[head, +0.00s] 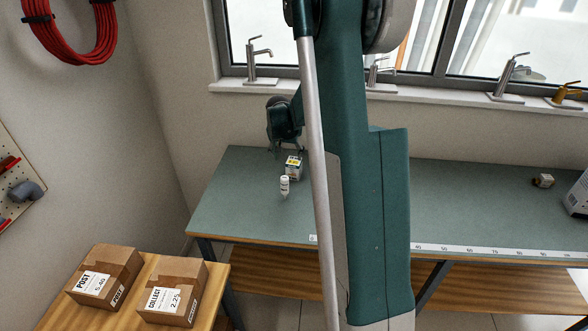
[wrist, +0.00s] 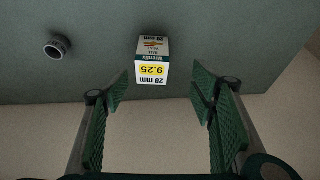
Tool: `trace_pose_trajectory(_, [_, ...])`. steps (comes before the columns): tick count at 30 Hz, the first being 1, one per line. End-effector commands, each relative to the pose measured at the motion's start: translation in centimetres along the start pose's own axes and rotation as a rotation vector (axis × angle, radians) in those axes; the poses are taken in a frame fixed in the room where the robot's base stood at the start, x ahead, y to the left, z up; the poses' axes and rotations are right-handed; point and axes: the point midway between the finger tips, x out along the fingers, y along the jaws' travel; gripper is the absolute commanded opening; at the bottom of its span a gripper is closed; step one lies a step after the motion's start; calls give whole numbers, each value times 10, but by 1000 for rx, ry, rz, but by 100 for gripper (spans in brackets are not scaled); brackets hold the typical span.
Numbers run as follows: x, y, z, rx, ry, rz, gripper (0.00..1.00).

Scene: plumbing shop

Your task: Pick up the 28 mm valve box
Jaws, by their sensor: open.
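In the head view the box (head: 293,168) stands on the green bench top, left of my arm. My gripper (wrist: 160,92) is open and empty, with one finger to each side of the box in the picture and the box just beyond the fingertips. In the head view my gripper (head: 287,150) is behind and above the box, on its wall side, and its fingers are hard to make out.
A round grey-rimmed thing (wrist: 58,47) is left of the box in the wrist view. The green bench (head: 235,190) is otherwise clear around them. Two cardboard parcels (head: 105,277) (head: 172,292) sit lower left.

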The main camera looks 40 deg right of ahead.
Motion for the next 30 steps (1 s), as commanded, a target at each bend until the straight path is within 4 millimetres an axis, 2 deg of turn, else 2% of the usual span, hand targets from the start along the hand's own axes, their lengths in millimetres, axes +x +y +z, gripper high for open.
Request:
trace_pose_trajectory(3, [19,7,-8,24,-4,13,56])
trace_pose_trajectory(7, [32,12,-13,40,-7,21,56])
trace_pose_trajectory(23, [39,14,-14,46,-8,24,56])
trace_pose_trajectory(30, [53,14,-14,46,-8,24,56])
